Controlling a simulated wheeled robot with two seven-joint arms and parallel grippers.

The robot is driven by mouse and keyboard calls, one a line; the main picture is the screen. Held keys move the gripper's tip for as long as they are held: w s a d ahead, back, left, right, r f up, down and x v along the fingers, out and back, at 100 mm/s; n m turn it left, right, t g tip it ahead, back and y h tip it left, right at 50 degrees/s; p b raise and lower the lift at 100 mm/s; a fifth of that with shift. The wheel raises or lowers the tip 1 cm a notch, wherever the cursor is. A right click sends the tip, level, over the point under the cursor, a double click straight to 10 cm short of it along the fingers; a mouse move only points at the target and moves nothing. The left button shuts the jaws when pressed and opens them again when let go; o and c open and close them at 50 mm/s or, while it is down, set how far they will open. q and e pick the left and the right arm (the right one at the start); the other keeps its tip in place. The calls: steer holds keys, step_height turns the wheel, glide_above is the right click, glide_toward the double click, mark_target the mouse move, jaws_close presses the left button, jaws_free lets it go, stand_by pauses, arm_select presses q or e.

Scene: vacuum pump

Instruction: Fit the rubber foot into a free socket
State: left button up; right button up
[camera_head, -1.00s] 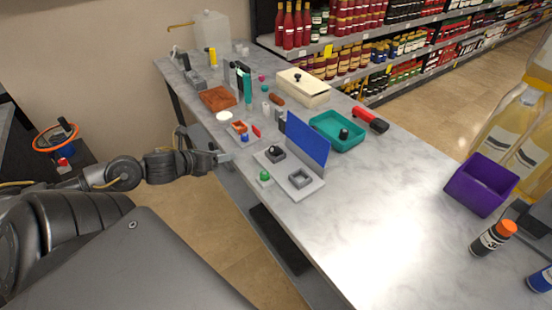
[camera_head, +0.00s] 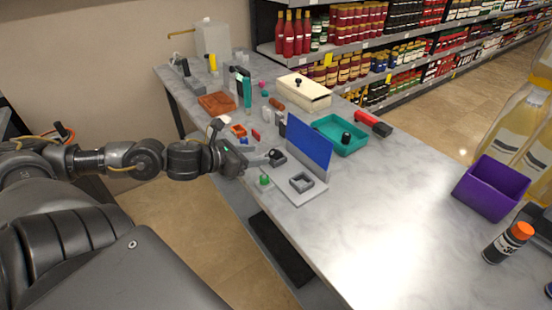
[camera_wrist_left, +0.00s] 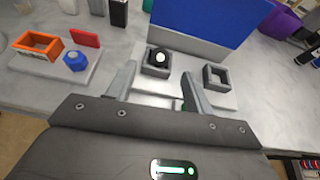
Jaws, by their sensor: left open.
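A light grey board (camera_head: 286,186) with an upright blue panel (camera_head: 309,145) stands near the table's front edge. It carries two square grey sockets. The front socket (camera_head: 301,182) looks empty, also in the left wrist view (camera_wrist_left: 217,77). The other socket (camera_wrist_left: 157,69) holds a dark round piece (camera_wrist_left: 160,57) with a bright spot on top. Another dark rounded piece (camera_head: 346,137) lies in the teal tray (camera_head: 330,121). I cannot tell which dark piece is the rubber foot. My left gripper (camera_head: 262,160) is open and empty, just in front of the occupied socket. My right gripper is not in view.
A green knob (camera_head: 265,181) sits on the board's front edge. An orange frame (camera_wrist_left: 37,46) and a blue nut-like piece (camera_wrist_left: 75,61) are to the left. A purple bin (camera_head: 491,187) stands at right. The marble table (camera_head: 385,215) between is clear.

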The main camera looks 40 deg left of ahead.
mark_target(272, 153)
arm_select(q)
steer(key=shift+w, duration=0.1)
steer(key=shift+w+d+f+b, duration=0.15)
steer(key=shift+w+f+b, duration=0.15)
steer(key=shift+w+b, duration=0.3)
steer(key=shift+w, duration=0.15)
steer(key=shift+w+d+f, duration=0.25)
steer(key=shift+w, duration=0.65)
steer(key=shift+w+d+f, duration=0.1)
steer(key=shift+w+f, duration=0.1)
steer(key=shift+w, duration=0.1)
steer(key=shift+w+d+f, duration=0.15)
steer(key=shift+w+f, duration=0.1)
steer(key=shift+w, duration=0.05)
jaws_close()
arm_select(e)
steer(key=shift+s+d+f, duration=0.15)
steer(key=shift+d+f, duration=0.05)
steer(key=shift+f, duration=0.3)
